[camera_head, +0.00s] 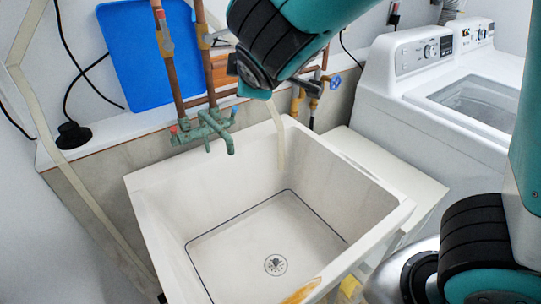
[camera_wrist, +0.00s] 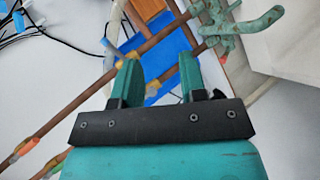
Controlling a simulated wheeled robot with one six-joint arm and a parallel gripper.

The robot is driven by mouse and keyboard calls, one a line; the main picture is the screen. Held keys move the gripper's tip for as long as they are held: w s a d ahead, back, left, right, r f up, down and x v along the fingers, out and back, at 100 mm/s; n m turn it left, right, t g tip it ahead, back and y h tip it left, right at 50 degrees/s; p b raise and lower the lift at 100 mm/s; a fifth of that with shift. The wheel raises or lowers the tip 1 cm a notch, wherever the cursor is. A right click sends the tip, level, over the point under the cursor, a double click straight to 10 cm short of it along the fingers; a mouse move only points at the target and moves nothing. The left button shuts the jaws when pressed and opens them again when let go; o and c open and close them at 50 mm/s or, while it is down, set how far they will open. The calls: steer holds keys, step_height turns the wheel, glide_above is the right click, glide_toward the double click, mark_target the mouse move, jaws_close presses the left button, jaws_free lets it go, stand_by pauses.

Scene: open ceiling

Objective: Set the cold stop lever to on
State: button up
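Two upright copper pipes with brass stop valves stand behind the sink. In the head view the left valve (camera_head: 165,43) has a red lever (camera_head: 160,15). The right pipe's brass valve (camera_head: 204,40) is close beside my wrist, which partly covers that area. The pipes run diagonally behind the fingers, with a brass fitting (camera_wrist: 127,60) near the left finger. No lever is clearly seen between the fingers, and contact cannot be told.
A green faucet (camera_head: 207,128) stands below the pipes over a white sink (camera_head: 165,205). A blue board (camera_head: 138,55) leans on the wall. Smaller pipes with a blue round handle (camera_head: 335,82) are at right, beside white washing machines (camera_head: 425,110). Black cables hang left.

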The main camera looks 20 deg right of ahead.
steer(key=s+a+f+m+g+y+b, duration=0.2)
steer(key=s+f+g, duration=0.5)
steer(key=s, duration=0.5)
steer(key=shift+s+f+m+y+b, duration=0.45)
steer(key=shift+f+m+y, duration=0.25)
steer(key=shift+m+y, duration=0.6)
steer(key=shift+w, duration=0.1)
